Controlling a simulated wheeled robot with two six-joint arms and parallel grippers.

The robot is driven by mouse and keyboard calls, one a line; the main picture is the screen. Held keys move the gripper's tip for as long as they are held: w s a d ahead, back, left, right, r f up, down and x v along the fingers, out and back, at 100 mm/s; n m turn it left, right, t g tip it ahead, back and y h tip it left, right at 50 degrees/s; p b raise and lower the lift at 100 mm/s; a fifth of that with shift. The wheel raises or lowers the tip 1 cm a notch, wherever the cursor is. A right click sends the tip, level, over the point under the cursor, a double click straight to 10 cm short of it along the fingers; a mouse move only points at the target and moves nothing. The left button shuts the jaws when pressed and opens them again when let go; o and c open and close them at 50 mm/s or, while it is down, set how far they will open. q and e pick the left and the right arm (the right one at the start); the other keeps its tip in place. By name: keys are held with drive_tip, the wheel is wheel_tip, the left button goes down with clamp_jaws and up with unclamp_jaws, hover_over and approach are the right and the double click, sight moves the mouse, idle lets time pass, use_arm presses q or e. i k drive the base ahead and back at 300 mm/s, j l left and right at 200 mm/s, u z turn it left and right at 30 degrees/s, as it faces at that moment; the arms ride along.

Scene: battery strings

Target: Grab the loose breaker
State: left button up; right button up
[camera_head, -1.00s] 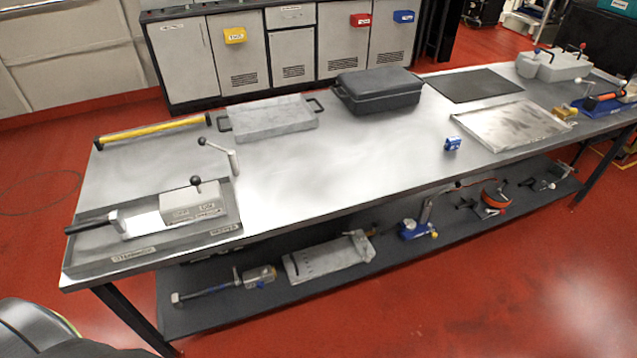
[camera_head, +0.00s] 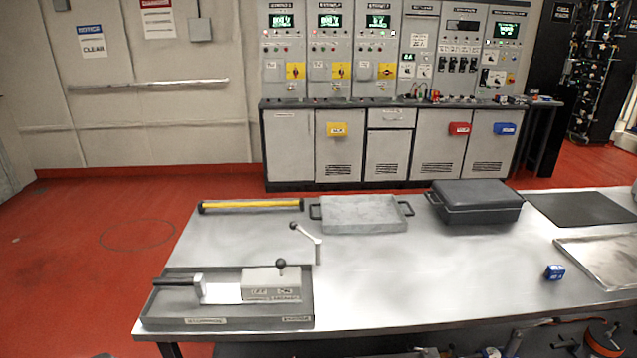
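A grey box-shaped unit (camera_head: 272,285) with a black ball knob and dark labels, one seeming to read OFF and ON, sits in a shallow dark tray (camera_head: 180,322) at the near left of the metal table. A pale block with a black bar handle (camera_head: 178,281) extends from its left side. This unit looks like a breaker, but I cannot confirm that it is the loose one. A small blue block (camera_head: 554,272) with pale marks lies alone on the table at the right; I cannot tell what it is. Neither of my grippers shows.
The metal table (camera_head: 400,285) has clear room in its middle. At its back are a yellow bar (camera_head: 250,206), a grey handled tray (camera_head: 365,228) and a black case (camera_head: 475,212). A cranked lever (camera_head: 312,241) stands behind the unit. Control cabinets (camera_head: 390,150) line the wall.

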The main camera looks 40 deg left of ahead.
sight(263, 285)
drive_tip(key=u, duration=1.75)
